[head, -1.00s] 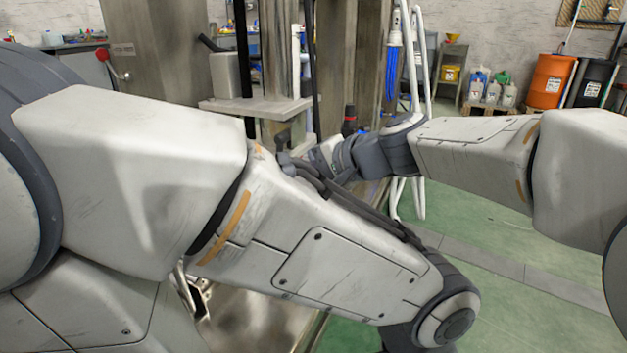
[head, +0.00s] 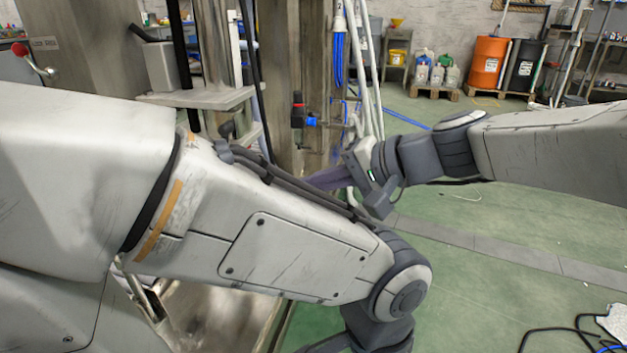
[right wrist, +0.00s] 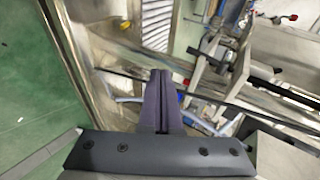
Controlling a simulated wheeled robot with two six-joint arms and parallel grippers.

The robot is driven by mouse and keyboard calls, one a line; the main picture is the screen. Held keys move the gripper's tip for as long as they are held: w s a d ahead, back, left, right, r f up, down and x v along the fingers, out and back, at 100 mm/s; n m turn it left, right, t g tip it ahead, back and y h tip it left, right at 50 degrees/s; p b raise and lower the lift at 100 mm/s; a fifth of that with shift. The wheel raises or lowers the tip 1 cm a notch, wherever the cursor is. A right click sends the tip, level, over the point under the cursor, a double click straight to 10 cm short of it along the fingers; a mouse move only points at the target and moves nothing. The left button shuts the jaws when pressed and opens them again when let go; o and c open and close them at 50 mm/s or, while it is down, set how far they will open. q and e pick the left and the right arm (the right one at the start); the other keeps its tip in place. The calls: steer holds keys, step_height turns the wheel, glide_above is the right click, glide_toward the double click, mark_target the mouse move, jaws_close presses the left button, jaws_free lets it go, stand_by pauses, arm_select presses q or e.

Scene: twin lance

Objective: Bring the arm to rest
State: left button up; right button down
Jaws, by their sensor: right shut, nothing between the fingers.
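My right arm (head: 560,145) comes in from the right, its forearm roughly level. My right gripper (head: 328,180) shows past my left arm, its dark fingers partly hidden behind it. In the right wrist view the fingers (right wrist: 161,75) lie together, shut and empty, above metal frames and pipes. My left arm (head: 290,255) crosses the front of the head view, bent at the elbow joint (head: 402,292), and its lower part runs out of the bottom edge. My left gripper is out of view.
A steel machine with a grey ledge (head: 200,97) and upright posts stands at the left. White pipes (head: 371,75) and blue hoses (head: 338,60) hang beside it. An orange drum (head: 487,62) stands far back. Black cable (head: 560,330) lies at the lower right. Green floor (head: 490,290) is mostly open.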

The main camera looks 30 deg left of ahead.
stand_by(0.3)
steer(key=w+d+f+m+t+h, duration=0.1)
steer(key=w+d+f+h, duration=0.15)
steer(key=d+f, duration=0.6)
steer(key=w+d+f+m+t+h, duration=0.15)
steer(key=d+f+h, duration=0.35)
steer(key=d, duration=0.6)
steer(key=s+d+f+h, duration=0.2)
steer(key=d+f, duration=0.1)
steer(key=d, duration=0.4)
steer(key=s+d+f+n+h, duration=0.1)
steer(key=s+d+f, duration=0.25)
steer(key=d, duration=0.35)
steer(key=s+d+f+h, duration=0.1)
steer(key=d+f+h, duration=0.1)
steer(key=d+f, duration=0.35)
steer(key=s+a+r+n+g+p, duration=0.1)
steer(key=s+a+r+n+p, duration=0.3)
steer(key=r, duration=0.4)
steer(key=s+a+r+n+g+y+p, duration=0.1)
steer(key=s+a+r+p, duration=0.35)
steer(key=r+p, duration=0.2)
steer(key=s+a+r+n+g+p, duration=0.1)
steer(key=s+a+r+n+p, duration=0.3)
steer(key=r, duration=0.4)
step_height(320, 180, up, 37)
steer(key=s+m+p, duration=0.1)
steer(key=p, duration=3.6)
steer(key=shift+d+f, duration=0.2)
